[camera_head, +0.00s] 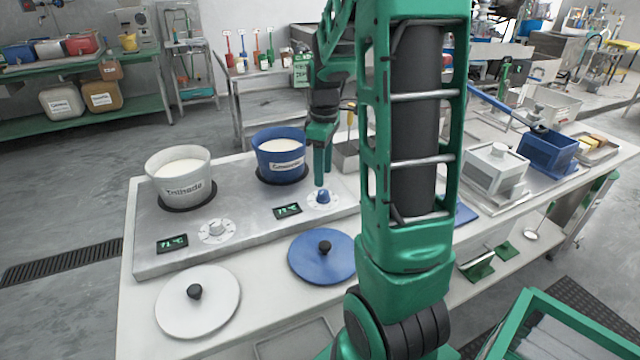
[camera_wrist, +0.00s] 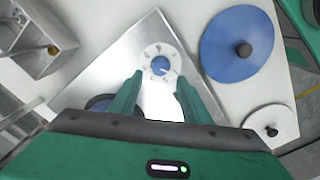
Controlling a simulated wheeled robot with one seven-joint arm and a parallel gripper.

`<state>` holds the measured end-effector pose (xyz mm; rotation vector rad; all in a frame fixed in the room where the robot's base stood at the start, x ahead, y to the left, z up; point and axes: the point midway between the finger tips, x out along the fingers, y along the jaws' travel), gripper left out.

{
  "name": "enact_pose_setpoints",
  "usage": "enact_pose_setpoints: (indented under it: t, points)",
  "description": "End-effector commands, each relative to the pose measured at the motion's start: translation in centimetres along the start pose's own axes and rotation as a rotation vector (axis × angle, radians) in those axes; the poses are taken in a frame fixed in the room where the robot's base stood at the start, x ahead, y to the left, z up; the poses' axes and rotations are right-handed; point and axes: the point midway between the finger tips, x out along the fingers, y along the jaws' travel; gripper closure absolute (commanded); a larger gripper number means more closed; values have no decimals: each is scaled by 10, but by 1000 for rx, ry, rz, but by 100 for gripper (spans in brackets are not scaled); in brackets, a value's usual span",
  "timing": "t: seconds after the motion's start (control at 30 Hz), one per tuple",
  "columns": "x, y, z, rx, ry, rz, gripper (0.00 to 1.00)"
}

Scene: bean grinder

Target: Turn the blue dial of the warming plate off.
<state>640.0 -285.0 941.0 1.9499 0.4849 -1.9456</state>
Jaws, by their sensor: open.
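The warming plate (camera_head: 255,208) is a flat metal slab on the table at left. Its blue dial (camera_head: 323,196) sits on a white marked disc near the plate's right end, beside a green digital display (camera_head: 287,210). In the wrist view the blue dial (camera_wrist: 160,65) lies just beyond the fingertips. A white dial (camera_head: 215,228) is further left on the plate. My gripper (camera_head: 322,170) points down just above the blue dial. In the wrist view my gripper (camera_wrist: 160,85) is open, its two green fingers apart with nothing between them. Contact with the dial cannot be told.
A blue pot (camera_head: 281,165) stands on the plate close behind my gripper, a white pot (camera_head: 180,190) further left. A blue lid (camera_head: 322,262) and a white lid (camera_head: 198,312) lie in front. My arm hides part of the table to the right.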

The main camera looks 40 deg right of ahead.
Motion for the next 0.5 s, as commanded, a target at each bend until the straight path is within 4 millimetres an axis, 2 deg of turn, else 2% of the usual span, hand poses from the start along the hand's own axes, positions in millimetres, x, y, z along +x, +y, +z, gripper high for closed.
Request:
enact_pose_setpoints:
  t: [0.03, 0.2, 0.5]
  points:
    - [-10, 1, -1, 0, 3, 4, 56]
    - [-32, 1, -1, 0, 1, 3, 56]
    - [-42, 0, -1, 0, 0, 1, 56]
